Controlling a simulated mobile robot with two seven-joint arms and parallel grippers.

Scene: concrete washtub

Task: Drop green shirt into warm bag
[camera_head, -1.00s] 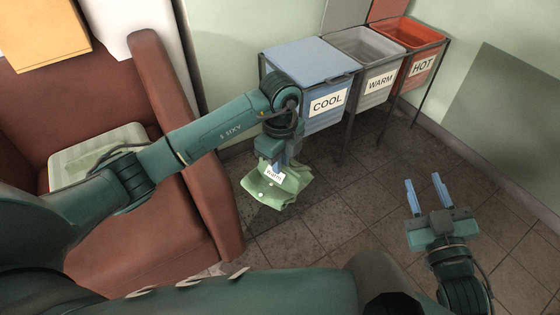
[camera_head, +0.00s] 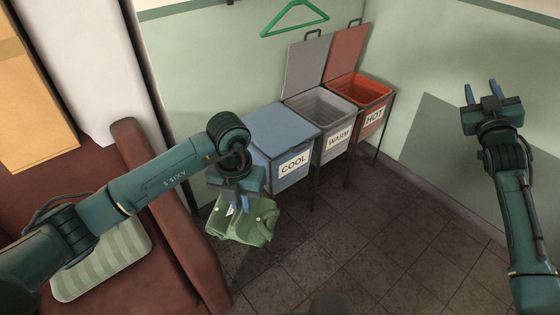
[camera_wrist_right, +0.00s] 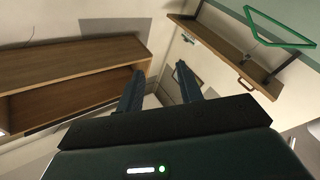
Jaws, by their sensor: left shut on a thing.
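The green shirt (camera_head: 245,222) hangs crumpled from my left gripper (camera_head: 243,203), which is shut on it. It is held in the air in front of the cool bin, above the dark tiled floor. The grey bag labelled WARM (camera_head: 322,108) stands open in the middle of the row, its grey lid raised at the back. The shirt is left of the warm bag and nearer to me. My right gripper (camera_head: 482,92) is raised at the right, open and empty. Its spread fingers also show in the right wrist view (camera_wrist_right: 160,88).
The blue COOL bin (camera_head: 280,135) has its lid shut. The orange HOT bin (camera_head: 362,90) is open. A red-brown armchair (camera_head: 170,215) with a striped cushion (camera_head: 105,262) is at the left. A green hanger (camera_head: 294,18) is on the wall. The floor at right is clear.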

